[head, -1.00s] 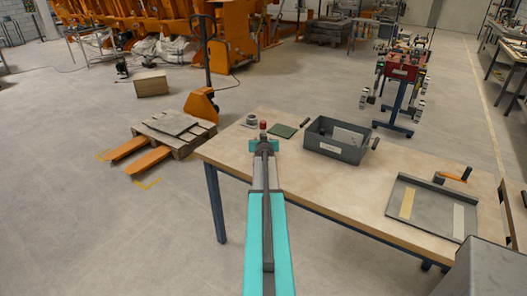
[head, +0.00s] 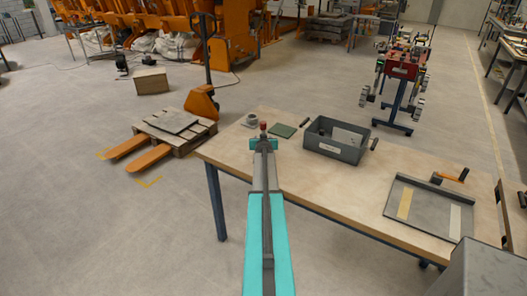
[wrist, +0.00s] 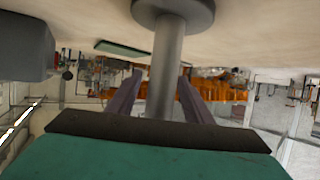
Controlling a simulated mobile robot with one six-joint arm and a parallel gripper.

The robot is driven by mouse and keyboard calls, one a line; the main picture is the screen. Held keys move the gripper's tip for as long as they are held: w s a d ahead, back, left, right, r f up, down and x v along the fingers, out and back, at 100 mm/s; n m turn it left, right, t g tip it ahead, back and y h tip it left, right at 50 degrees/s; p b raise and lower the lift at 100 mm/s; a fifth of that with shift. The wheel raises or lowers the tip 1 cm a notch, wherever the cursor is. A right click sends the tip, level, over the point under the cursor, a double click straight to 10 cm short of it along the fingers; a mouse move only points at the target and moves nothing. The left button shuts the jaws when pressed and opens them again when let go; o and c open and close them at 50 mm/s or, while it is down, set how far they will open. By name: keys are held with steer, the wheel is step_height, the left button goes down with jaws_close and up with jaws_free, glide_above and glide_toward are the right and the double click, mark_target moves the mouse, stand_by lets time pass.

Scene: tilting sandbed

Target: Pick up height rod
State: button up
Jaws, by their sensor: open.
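The height rod (wrist: 167,60) is a grey cylinder on a wide round base (wrist: 172,10), standing on the table. The wrist view shows it upside down. My gripper (wrist: 161,75) is open, with one finger on each side of the rod. I cannot tell whether either finger touches it. In the head view, my gripper (head: 263,143) is over the table's near left end and hides most of what is behind it. A small red top (head: 263,126) shows just past it; it may be the rod's tip.
On the wooden table (head: 330,190), a grey round piece (head: 250,120) and a green plate (head: 283,131) lie near my gripper. A grey bin (head: 336,140) stands to the right, and a grey tray (head: 430,210) lies farther right. A pallet (head: 178,132) stands on the floor at left.

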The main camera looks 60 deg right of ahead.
stand_by(0.3)
jaws_close()
steer(key=shift+r, duration=0.2)
steer(key=shift+r+b, duration=0.7)
steer(key=shift+r, duration=0.1)
steer(key=s+a+r+b, duration=0.3)
steer(key=s+a+b, duration=0.3)
steer(key=s+a, duration=0.3)
steer(key=s, duration=0.4)
steer(key=shift+a, duration=0.25)
steer(key=shift+w, duration=0.1)
